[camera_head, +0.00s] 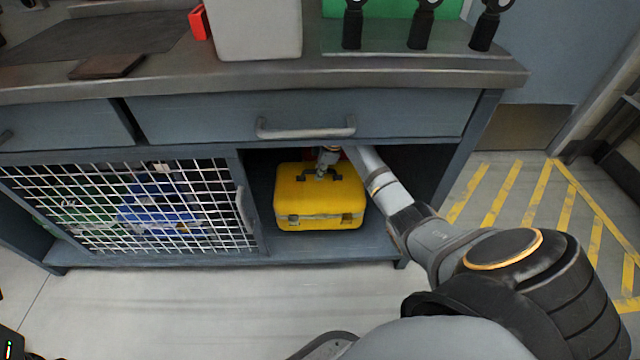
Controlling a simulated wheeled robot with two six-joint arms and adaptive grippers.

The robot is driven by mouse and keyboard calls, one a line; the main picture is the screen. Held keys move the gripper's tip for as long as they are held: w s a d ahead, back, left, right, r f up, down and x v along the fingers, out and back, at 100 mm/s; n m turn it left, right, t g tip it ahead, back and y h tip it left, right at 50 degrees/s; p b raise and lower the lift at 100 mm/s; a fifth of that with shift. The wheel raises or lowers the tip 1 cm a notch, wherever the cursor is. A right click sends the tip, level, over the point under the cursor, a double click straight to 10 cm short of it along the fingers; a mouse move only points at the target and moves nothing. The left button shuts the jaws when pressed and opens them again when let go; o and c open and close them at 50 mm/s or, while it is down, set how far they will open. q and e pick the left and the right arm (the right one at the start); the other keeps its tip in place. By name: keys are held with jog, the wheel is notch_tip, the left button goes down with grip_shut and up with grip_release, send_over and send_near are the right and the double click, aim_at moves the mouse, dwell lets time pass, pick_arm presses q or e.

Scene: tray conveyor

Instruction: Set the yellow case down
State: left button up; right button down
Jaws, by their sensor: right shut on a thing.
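The yellow case (319,207) is upright in the open lower compartment of the grey workbench, with its latched front facing me. Its underside looks at or very near the compartment's shelf (375,247); I cannot tell whether it touches. My right gripper (321,174) is shut on the dark handle on top of the case, with my right arm reaching in from the right. The fingertips are small and partly hidden at the handle. My left gripper is not in view.
A drawer (300,115) with a bar handle is just above the compartment. A wire mesh door (140,205) covers the left section, with blue and green things behind it. The worktop holds a grey bin (255,30), a red object (200,22) and black tools. The floor in front is clear.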

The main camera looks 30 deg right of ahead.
jog(key=shift+s+d+b+x, duration=0.1)
jog(key=shift+s+b+x, duration=0.05)
jog(key=shift+b+x, duration=0.6)
jog(key=shift+s+d+b+x, duration=0.1)
jog(key=shift+s+b+x, duration=0.05)
jog(key=shift+b+x, duration=0.55)
jog(key=shift+w+f, duration=0.1)
jog(key=shift+f, duration=0.25)
jog(key=shift+r, duration=0.15)
jog(key=c, duration=1.8)
grip_release()
jog(key=o, duration=0.4)
